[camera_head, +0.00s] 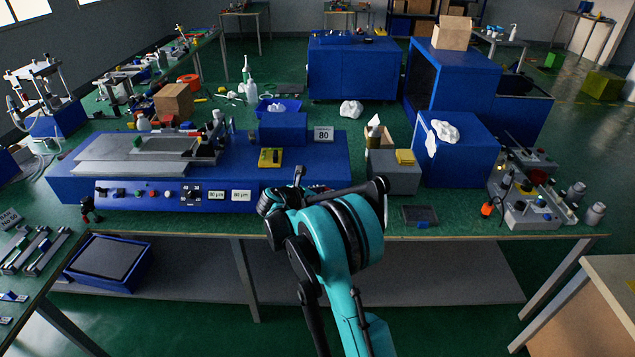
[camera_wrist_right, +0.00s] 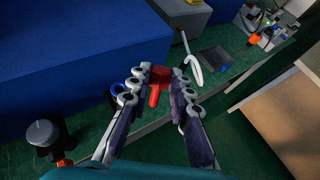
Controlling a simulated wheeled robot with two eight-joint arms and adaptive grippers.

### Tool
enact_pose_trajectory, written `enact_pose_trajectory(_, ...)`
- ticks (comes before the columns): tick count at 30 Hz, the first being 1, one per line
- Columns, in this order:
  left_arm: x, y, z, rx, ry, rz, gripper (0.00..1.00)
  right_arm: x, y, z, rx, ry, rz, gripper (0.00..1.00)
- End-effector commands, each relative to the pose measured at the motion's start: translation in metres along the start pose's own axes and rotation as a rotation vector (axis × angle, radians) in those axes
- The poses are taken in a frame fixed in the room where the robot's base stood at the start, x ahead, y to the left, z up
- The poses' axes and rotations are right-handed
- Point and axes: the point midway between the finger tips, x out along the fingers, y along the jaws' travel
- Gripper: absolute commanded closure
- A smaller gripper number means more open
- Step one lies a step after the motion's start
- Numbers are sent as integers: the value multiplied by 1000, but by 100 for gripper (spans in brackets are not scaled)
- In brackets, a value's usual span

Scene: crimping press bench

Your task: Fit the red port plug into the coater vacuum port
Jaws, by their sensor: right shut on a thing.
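The red port plug (camera_wrist_right: 156,84) is held between the fingertips of my right gripper (camera_wrist_right: 158,80) in the right wrist view, its narrow stem pointing down in the picture. In the head view my right gripper (camera_head: 283,192) is at the front right end of the long blue coater (camera_head: 130,196), mostly hidden by my own teal arm; the plug cannot be made out there. A blue ring (camera_wrist_right: 118,88) shows just left of the fingers in the wrist view; I cannot tell whether it is the vacuum port. My left gripper is not in view.
A grey box with a yellow top (camera_head: 393,178) and a blue cabinet (camera_head: 455,165) stand right of the coater. A dark tray (camera_head: 419,215) lies near the bench's front edge.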

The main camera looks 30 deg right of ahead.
Motion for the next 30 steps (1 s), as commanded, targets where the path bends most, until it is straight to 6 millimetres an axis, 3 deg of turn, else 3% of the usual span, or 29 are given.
enact_pose_trajectory(6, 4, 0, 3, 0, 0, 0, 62, 16, 16, 21, -130, -247, 366, 92)
enact_pose_trajectory(12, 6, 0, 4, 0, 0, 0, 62, 19, 38, 21, -151, -408, 587, 92)
enact_pose_trajectory(30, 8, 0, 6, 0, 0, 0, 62, 17, 45, 19, -144, -443, 636, 92)
